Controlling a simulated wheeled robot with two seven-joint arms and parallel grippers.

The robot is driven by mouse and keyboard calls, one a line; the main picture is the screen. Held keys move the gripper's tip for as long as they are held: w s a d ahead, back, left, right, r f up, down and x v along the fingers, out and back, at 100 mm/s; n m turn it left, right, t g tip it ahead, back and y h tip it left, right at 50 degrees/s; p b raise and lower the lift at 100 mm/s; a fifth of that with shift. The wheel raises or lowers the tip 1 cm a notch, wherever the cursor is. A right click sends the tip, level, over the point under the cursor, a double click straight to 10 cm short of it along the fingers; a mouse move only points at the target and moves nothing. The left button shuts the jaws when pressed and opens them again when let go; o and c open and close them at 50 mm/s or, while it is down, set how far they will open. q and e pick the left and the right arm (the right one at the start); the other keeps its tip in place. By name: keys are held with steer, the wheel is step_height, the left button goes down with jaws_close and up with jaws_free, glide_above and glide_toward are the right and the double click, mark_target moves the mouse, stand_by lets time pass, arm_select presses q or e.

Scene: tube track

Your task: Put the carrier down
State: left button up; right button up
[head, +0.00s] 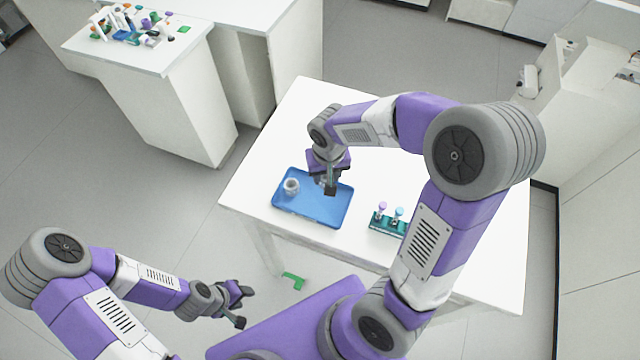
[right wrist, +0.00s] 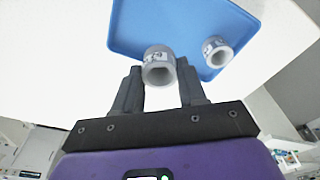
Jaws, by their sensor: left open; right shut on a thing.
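My right gripper (head: 328,185) is shut on a grey carrier (right wrist: 158,66), a short hollow cylinder with a label. The held carrier is mostly hidden by the gripper in the head view. In that view the gripper is at the blue tray (head: 318,211), toward its far right part. I cannot tell whether the held carrier touches the tray. A second, similar carrier (head: 291,186) stands in the tray's left part; it also shows in the right wrist view (right wrist: 217,51). My left gripper (head: 243,306) is open and empty, low beside the table's near left side.
The white table (head: 285,125) has free room behind the tray. A teal rack (head: 385,226) with tubes with purple and blue caps stands to the tray's right, close to my right arm. Another bench (head: 165,58) with assorted items is at the back left. A green piece (head: 293,281) lies on the floor.

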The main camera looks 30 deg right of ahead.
steer(key=shift+s+f, duration=0.4)
steer(key=shift+f, duration=0.5)
steer(key=shift+w+f+b, duration=0.1)
steer(key=shift+f+b, duration=0.25)
steer(key=shift+f, duration=1.5)
arm_select(q)
steer(key=shift+s+f, duration=0.25)
steer(key=shift+f, duration=0.2)
arm_select(e)
steer(key=shift+f, duration=0.2)
steer(key=o, duration=0.8)
steer(key=shift+r, duration=0.1)
arm_select(q)
steer(key=shift+f, duration=0.15)
